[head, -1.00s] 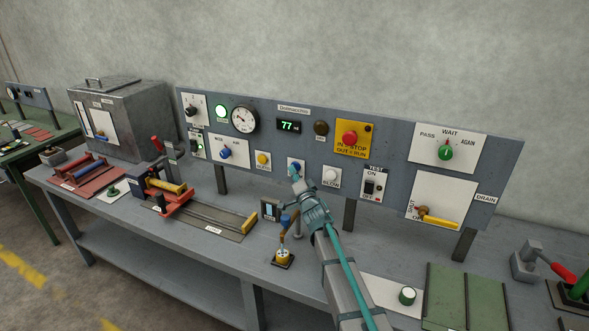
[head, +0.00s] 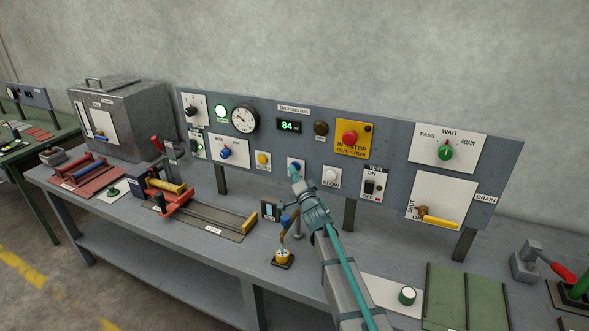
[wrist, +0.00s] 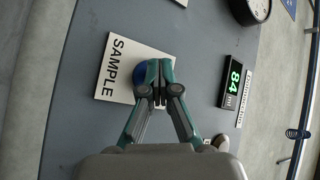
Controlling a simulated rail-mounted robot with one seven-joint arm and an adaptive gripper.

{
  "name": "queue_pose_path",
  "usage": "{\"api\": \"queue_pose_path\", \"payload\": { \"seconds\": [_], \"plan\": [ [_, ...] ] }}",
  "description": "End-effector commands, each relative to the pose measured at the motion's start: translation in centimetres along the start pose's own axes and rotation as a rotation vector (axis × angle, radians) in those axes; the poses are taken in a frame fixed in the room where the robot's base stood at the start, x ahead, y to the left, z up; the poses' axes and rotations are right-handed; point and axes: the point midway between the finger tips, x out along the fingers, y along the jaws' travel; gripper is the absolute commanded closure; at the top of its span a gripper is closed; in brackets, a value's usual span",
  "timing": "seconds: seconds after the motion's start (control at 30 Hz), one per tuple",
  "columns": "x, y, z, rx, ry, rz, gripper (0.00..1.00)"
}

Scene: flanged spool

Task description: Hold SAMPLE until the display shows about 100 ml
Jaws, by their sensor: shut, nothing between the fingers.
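The SAMPLE button is a blue round button (wrist: 141,76) on a white plate lettered SAMPLE (wrist: 112,68) in the wrist view. In the head view the plate (head: 290,161) is partly hidden behind my gripper (head: 296,174). My gripper is shut and empty. In the wrist view its fingertips (wrist: 158,80) are at the button and cover part of it; they look to be touching it. The green display (head: 289,126) reads 84 ml in the head view. It reads 84 in the wrist view (wrist: 232,86) too.
On the same panel, a yellow button (head: 263,159) sits left of the SAMPLE plate and a white BLOW button (head: 331,175) sits right of it. A red stop button (head: 349,138) is above right. A small yellow-based fixture (head: 283,258) stands on the bench below my gripper.

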Motion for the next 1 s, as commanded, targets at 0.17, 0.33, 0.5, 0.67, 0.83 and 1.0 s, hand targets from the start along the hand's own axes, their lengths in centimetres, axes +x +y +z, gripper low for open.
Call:
{"api": "queue_pose_path", "payload": {
  "seconds": [0.17, 0.33, 0.5, 0.67, 0.83, 1.0],
  "plan": [
    [0.02, 0.04, -0.03, 0.000, 0.000, 0.001, 1.00],
    [0.02, 0.04, -0.03, 0.000, 0.000, 0.001, 1.00],
    [0.02, 0.04, -0.03, 0.000, 0.000, 0.001, 1.00],
    [0.02, 0.05, -0.03, 0.000, 0.000, 0.001, 1.00],
    [-0.13, -0.04, 0.07, 0.000, 0.000, 0.001, 1.00],
    [-0.69, -0.38, 0.47, -0.001, 0.000, 0.000, 1.00]
  ]
}}
